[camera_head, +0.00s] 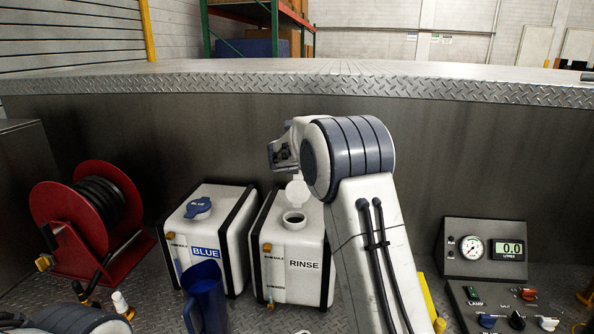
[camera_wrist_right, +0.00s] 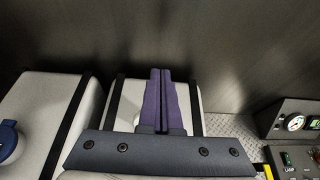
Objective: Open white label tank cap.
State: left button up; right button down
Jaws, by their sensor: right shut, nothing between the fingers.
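The white-label tank (camera_head: 297,260), marked RINSE, is a white box with black bands. Its white cap (camera_head: 298,188) stands tilted up behind the round filler neck (camera_head: 294,220), whose dark opening shows. My right arm reaches over the tank's right side. My right gripper (camera_wrist_right: 163,100) has its purple fingers pressed together and empty in the wrist view, in front of a white tank body. In the head view only the dark wrist end (camera_head: 283,152) shows, above and behind the cap; the fingers are hidden. Part of my left arm shows at the bottom left, without its fingers.
A tank labelled BLUE (camera_head: 222,222) with a blue cap (camera_head: 198,208) stands left of the RINSE tank. A blue jug (camera_head: 206,298) stands in front. A red hose reel (camera_head: 85,215) is at left, a gauge panel (camera_head: 484,250) at right. A metal wall (camera_head: 430,140) rises behind.

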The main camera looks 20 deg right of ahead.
aim_at(298, 179)
jog(key=shift+r, duration=0.2)
notch_tip(298, 179, up, 10)
jog(key=p, duration=0.9)
jog(key=s+a+f+m+g+y+b, duration=0.2)
jog(key=s+a+f+m+b, duration=0.4)
jog(key=s+a+f, duration=0.4)
jog(key=s+a+f+m+g+y+b, duration=0.2)
jog(key=s+a+f+m+b, duration=0.4)
jog(key=s+a, duration=0.5)
jog(key=s+a+f+m+g+y+b, duration=0.1)
jog(key=s+f, duration=0.4)
jog(key=s, duration=0.5)
jog(key=s+a+f+m+g+y+b, duration=0.1)
jog(key=s+a+f+m+g+b, duration=0.2)
jog(key=s, duration=0.6)
jog(key=s+a+f+m+g+y+b, duration=0.2)
jog(key=s+a+f+m, duration=0.4)
jog(key=s+f, duration=0.3)
jog(key=shift+s+a+g+b, duration=0.25)
jog(key=shift+s+g+b, duration=0.15)
jog(key=shift+s+b, duration=0.45)
